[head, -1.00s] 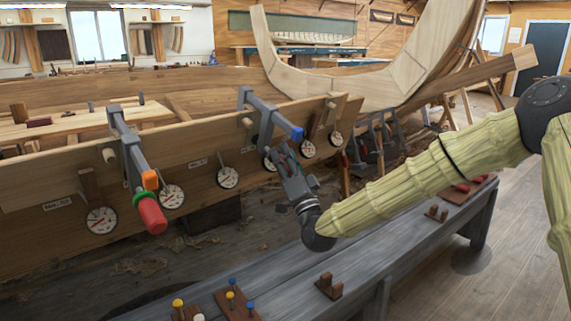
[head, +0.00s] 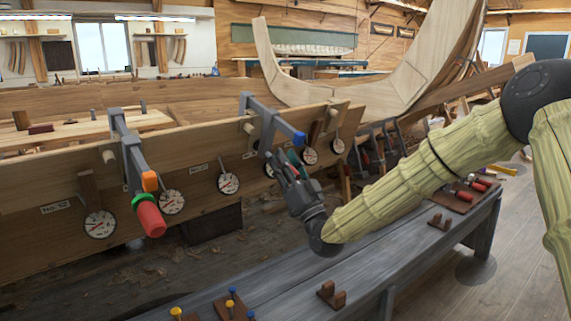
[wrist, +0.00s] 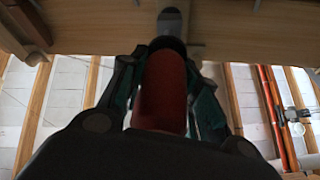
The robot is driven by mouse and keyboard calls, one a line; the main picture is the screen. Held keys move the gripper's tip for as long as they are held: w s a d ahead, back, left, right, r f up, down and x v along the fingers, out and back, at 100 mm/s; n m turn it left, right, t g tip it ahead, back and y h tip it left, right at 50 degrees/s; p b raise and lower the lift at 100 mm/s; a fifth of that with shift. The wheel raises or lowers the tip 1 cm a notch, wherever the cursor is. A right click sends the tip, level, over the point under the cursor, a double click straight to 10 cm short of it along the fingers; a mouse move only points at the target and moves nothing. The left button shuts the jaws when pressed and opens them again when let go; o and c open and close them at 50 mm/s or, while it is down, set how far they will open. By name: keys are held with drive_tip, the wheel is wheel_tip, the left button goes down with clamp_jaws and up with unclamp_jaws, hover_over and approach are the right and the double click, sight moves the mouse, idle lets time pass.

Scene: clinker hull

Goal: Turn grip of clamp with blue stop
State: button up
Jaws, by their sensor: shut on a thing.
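The clamp with the blue stop (head: 299,138) sits over the top edge of the plank, its grey bar (head: 268,116) pointing out toward me. My gripper (head: 280,164) reaches up from below to this clamp. In the wrist view the red grip (wrist: 160,92) lies between the two fingers, and my gripper (wrist: 162,88) is shut on it. In the head view the grip is mostly hidden by the fingers. A second clamp (head: 130,150), with an orange stop (head: 149,181), a green ring and a red grip (head: 150,217), hangs on the plank to the left.
Dial gauges (head: 228,183) line the plank (head: 40,187) on both sides of my gripper. A grey bench (head: 400,245) with wooden holders (head: 332,294) runs below my arm. Pegs with yellow and blue heads (head: 232,292) stand at its near end.

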drive_tip(key=shift+f, duration=0.1)
drive_tip(key=o, duration=1.1)
drive_tip(key=shift+c, duration=0.2)
drive_tip(key=v, duration=1.2)
drive_tip(key=shift+w, duration=0.1)
